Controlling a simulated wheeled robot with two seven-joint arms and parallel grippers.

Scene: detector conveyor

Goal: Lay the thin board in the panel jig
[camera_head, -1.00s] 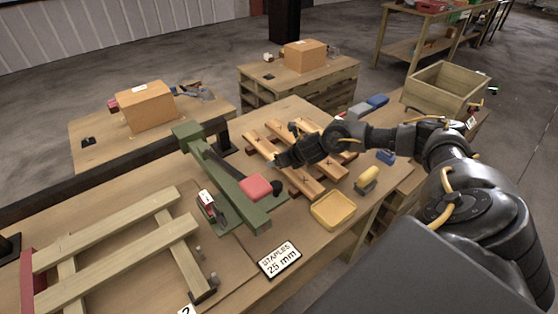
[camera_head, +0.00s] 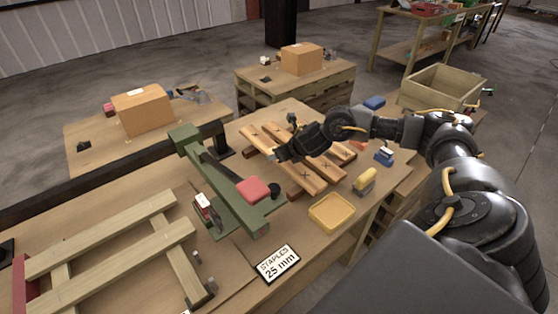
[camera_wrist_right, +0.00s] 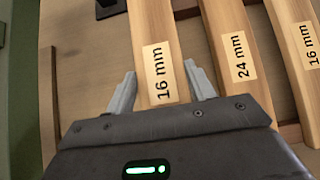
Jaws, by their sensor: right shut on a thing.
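Several wooden boards lie side by side on crosspieces on the bench. In the right wrist view, the leftmost board (camera_wrist_right: 149,22) is labelled 16 mm; beside it are a 24 mm board (camera_wrist_right: 212,18) and another 16 mm board (camera_wrist_right: 286,14). My right gripper (camera_wrist_right: 160,74) is shut on the leftmost board, one finger on each side of its label. In the head view my right gripper (camera_head: 277,155) is over this leftmost board (camera_head: 255,138), partly hiding it. A slatted wooden frame with a red end, apparently the panel jig (camera_head: 110,236), lies at lower left. My left gripper is out of view.
A green stapler-like press (camera_head: 215,180) with a red pad stands between the boards and the frame. A yellow tray (camera_head: 331,212), a yellow-handled tool (camera_head: 365,182) and a STAPLES 25 mm sign (camera_head: 278,262) are along the front. An open wooden crate (camera_head: 440,88) is at right.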

